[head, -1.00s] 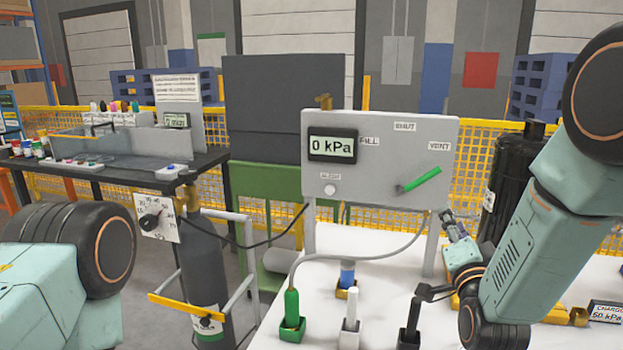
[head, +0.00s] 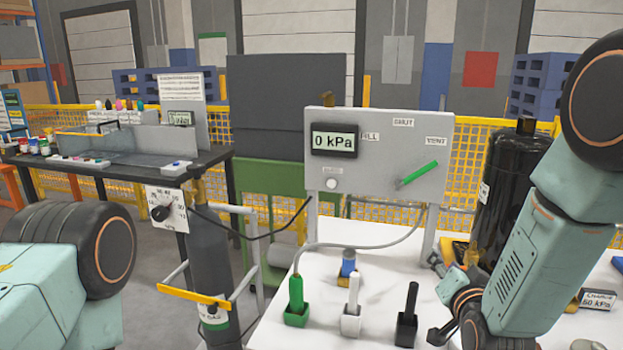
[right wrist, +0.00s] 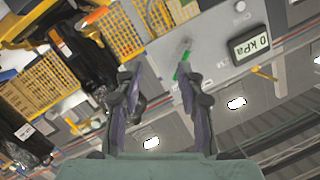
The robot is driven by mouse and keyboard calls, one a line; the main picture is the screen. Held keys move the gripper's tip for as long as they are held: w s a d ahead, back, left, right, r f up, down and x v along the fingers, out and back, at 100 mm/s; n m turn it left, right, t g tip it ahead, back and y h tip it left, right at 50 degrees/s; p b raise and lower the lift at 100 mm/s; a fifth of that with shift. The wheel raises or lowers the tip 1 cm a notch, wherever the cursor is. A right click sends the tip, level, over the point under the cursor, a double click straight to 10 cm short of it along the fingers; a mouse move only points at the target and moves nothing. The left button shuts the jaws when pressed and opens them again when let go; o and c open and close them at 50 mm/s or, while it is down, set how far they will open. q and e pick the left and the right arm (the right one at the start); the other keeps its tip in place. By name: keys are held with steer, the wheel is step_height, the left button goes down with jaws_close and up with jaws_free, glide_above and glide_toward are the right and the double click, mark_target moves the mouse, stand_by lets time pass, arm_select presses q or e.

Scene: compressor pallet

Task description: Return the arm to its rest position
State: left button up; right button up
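My right gripper (head: 434,298) is in front of the grey panel's lower right, above or beside the white table; the exact height is unclear. It also shows in the right wrist view (right wrist: 158,82), where its two fingers stand wide apart with nothing between them. My right arm (head: 535,240) comes in bent from the right edge. Only a bulky upper part of my left arm (head: 60,260) shows at the lower left; the left gripper is out of view.
The grey panel (head: 400,150) reads 0 kPa, and its green lever (head: 417,174) points up-right towards VENT. Green (head: 296,295), white (head: 352,300) and black (head: 409,305) handles stand in holders on the white table (head: 375,270). A black tank (head: 505,180) stands behind my right arm.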

steer(key=s+a+f+n+g+y, duration=0.25)
steer(key=s+f+n+g, duration=0.6)
steer(key=s+f, duration=1.65)
steer(key=s+f+m+g, duration=0.1)
steer(key=s+f+g, duration=0.2)
steer(key=s+g, duration=0.4)
steer(key=s+h, duration=0.1)
steer(key=s, duration=0.8)
steer(key=shift+s+a, duration=0.3)
steer(key=shift+a, duration=0.1)
steer(key=shift+w+m, duration=0.1)
steer(key=shift+m, duration=0.15)
stand_by(1.2)
